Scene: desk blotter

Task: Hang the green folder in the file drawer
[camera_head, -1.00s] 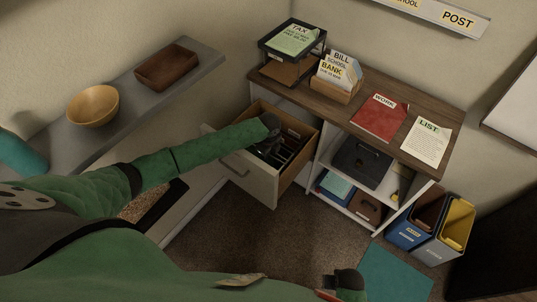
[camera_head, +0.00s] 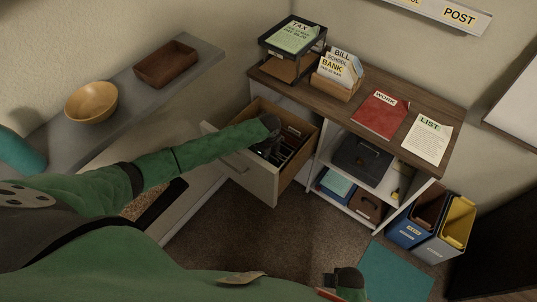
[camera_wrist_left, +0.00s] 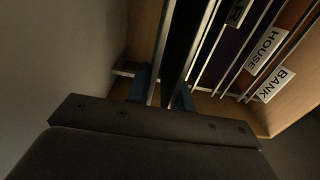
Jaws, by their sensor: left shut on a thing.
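The file drawer (camera_head: 290,180) is pulled open at the left end of the wooden-topped cabinet. My left gripper (camera_head: 268,126) reaches down into it. In the left wrist view my left gripper (camera_wrist_left: 163,98) is shut on a thin upright folder (camera_wrist_left: 181,45) with metal edges, among the drawer's rails. It is too dark to tell its green colour or whether its hooks rest on the rails. Hanging files labelled HOUSE (camera_wrist_left: 265,52) and BANK (camera_wrist_left: 274,85) are to its right. My right gripper (camera_head: 347,282) is at the bottom edge of the head view, its fingers unclear.
On the cabinet top are a black letter tray (camera_head: 292,40), a letter sorter (camera_head: 338,75), a red WORK folder (camera_head: 381,113) and a LIST sheet (camera_head: 427,139). A grey shelf with a yellow bowl (camera_head: 91,103) is at left. Blue and grey bins stand at right.

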